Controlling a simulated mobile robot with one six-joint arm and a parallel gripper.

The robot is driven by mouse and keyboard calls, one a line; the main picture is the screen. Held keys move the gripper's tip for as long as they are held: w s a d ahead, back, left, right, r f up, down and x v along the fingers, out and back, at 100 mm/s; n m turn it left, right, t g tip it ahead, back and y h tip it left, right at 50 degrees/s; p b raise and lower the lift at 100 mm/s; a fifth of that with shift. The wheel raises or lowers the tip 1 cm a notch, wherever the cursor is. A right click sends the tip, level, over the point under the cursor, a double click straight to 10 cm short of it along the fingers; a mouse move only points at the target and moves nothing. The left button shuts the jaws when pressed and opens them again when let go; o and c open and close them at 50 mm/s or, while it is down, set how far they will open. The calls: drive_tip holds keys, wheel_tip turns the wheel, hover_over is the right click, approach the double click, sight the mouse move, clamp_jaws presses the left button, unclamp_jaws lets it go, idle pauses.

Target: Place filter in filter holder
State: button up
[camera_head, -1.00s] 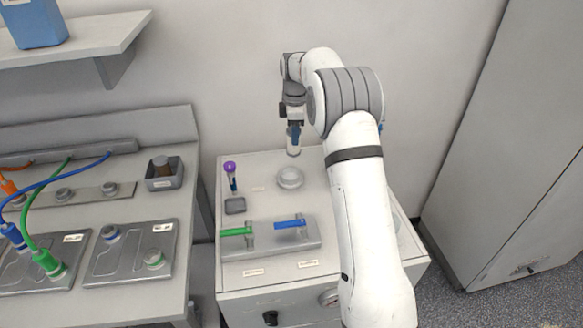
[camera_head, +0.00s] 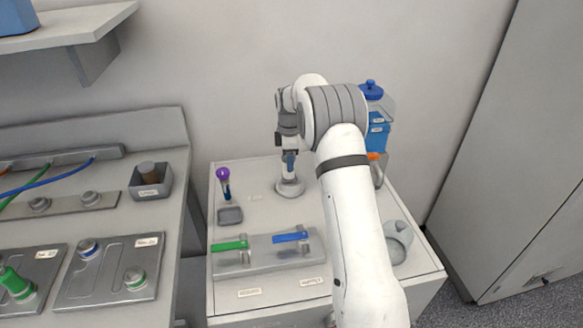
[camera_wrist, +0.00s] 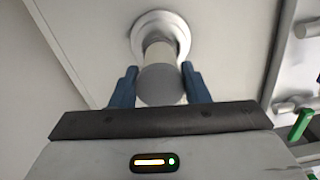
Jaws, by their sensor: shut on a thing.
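My gripper (camera_head: 289,160) points down over the grey-white cabinet top. Its blue fingers, seen in the wrist view (camera_wrist: 159,78), are shut on the filter (camera_wrist: 160,86), a short cylinder with a grey end and a cream side. The filter holder (camera_head: 291,190) is a round pale ring on the cabinet, also in the wrist view (camera_wrist: 178,26). The filter's lower end lines up with the holder's middle and appears to meet it. I cannot tell how deep it sits.
A purple-capped tube (camera_head: 224,184) stands left of the holder. Green (camera_head: 229,246) and blue (camera_head: 290,237) handles lie in front. A blue-lidded container (camera_head: 376,120) and a grey jug (camera_head: 398,238) stand to the right. A wall is close behind.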

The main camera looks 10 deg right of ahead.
sight(288, 177)
drive_tip(key=shift+f, duration=1.7)
drive_tip(key=shift+f, duration=0.15)
drive_tip(key=o, duration=1)
drive_tip(key=shift+c, duration=0.2)
